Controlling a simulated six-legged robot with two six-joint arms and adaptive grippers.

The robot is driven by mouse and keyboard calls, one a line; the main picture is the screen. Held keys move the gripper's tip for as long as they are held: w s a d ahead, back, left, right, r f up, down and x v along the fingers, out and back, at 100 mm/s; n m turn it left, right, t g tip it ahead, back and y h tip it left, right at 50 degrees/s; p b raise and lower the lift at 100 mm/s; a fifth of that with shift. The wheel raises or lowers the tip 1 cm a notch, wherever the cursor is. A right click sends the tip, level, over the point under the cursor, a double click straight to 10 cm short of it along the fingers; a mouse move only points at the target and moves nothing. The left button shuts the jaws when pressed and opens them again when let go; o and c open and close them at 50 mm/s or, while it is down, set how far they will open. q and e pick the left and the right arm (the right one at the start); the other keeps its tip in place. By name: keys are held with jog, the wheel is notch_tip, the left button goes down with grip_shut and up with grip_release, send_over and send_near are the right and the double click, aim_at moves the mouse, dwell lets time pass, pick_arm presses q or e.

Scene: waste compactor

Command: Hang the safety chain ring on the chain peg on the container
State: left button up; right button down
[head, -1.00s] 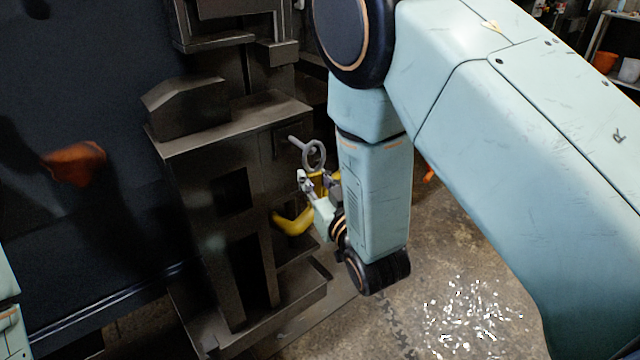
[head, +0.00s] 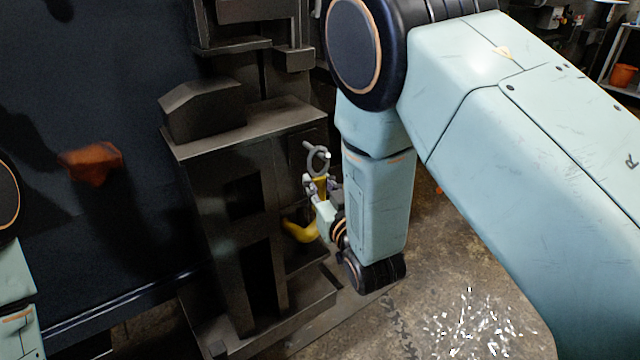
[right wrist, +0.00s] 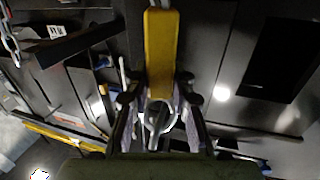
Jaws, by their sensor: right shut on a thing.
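The grey safety chain ring (head: 318,160) is upright at the tip of my right gripper (head: 321,186), beside the dark container (head: 222,200). The chain peg (head: 309,145) sticks out from the container's right side, and its light tip appears inside the ring's opening; whether the ring rests on it I cannot tell. In the right wrist view, the ring (right wrist: 158,118) shows between the two fingers of my right gripper (right wrist: 160,128), which is shut on it. A yellow bar (right wrist: 159,52) lies in line with the ring there. My left gripper is out of view.
A yellow curved part (head: 300,230) is below my right gripper, close to the container. An orange-red part (head: 91,163) is on the dark wall at left. The container's ledge (head: 250,130) juts out near the peg. Floor (head: 440,270) with shiny scraps is open at right.

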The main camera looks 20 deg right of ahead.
dwell(0.3)
jog(key=c, duration=1.1)
grip_release()
jog(key=shift+o, duration=0.2)
jog(key=s, duration=0.7)
jog(key=s+d+f+g+h+p, duration=0.1)
jog(key=s+d+f+g, duration=0.2)
jog(key=s+f+g, duration=0.3)
jog(key=s+d+f+g+h+p, duration=0.1)
jog(key=s+d+f+g, duration=0.15)
jog(key=s+f, duration=0.45)
jog(key=s+d+f+g+p, duration=0.1)
jog(key=s+f+g+p, duration=0.1)
jog(key=s, duration=0.8)
jog(key=s+d+f+m+g+p, duration=0.1)
jog(key=s+f+g+p, duration=0.2)
jog(key=s+g, duration=0.4)
jog(key=s+p, duration=0.1)
jog(key=s, duration=0.2)
jog(key=shift+s, duration=0.3)
